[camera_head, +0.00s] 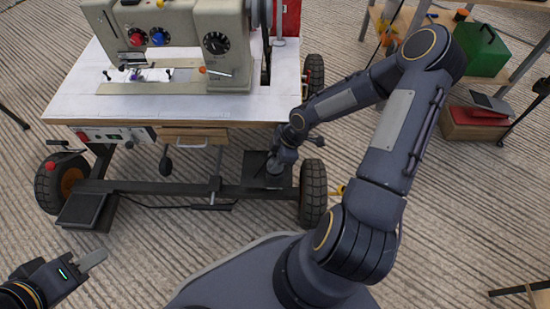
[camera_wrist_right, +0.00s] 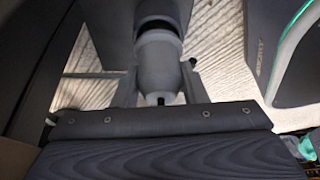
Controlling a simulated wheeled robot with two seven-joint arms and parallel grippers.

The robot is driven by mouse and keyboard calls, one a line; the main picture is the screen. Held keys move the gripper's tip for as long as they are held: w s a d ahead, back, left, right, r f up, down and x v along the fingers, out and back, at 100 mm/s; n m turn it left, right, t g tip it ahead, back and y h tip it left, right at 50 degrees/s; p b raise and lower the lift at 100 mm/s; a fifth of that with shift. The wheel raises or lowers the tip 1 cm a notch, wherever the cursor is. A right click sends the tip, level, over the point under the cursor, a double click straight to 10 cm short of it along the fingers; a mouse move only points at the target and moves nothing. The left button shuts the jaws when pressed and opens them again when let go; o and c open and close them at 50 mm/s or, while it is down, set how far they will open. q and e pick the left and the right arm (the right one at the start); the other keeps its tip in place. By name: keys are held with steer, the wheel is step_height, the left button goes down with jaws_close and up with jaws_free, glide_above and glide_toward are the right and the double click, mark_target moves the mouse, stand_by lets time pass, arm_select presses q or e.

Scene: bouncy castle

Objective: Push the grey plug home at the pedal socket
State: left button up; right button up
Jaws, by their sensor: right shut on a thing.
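The grey plug (camera_wrist_right: 158,62) is a stepped cylinder in the middle of the right wrist view, its narrow dark tip pointing at the pedal's edge strip. The pedal (camera_wrist_right: 160,155) is a dark ribbed plate with a screwed strip. The tip overlaps the strip's edge in the picture; the socket is hidden, so I cannot tell how deep the plug sits. My right gripper (camera_head: 274,166) is shut on the plug, low beside the cart's right front wheel. The pedal's dark plate (camera_head: 256,166) shows partly behind it.
A wheeled cart carries a sewing machine (camera_head: 195,45) on a white tabletop (camera_head: 75,95), which overhangs near my right forearm. A wheel (camera_head: 313,192) stands close right of the gripper. A black cable (camera_head: 165,206) runs along the cart's lower frame. Striped floor in front is clear.

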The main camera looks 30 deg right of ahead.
steer(key=shift+f+b, duration=0.35)
steer(key=shift+f, duration=0.3)
steer(key=o, duration=1.1)
steer(key=p+v, duration=0.4)
steer(key=v, duration=0.2)
steer(key=shift+d+r, duration=0.15)
steer(key=shift+r, duration=0.25)
steer(key=shift+s+d+r+p, duration=0.15)
steer(key=shift+d+r+p, duration=0.05)
steer(key=shift+r+p, duration=0.25)
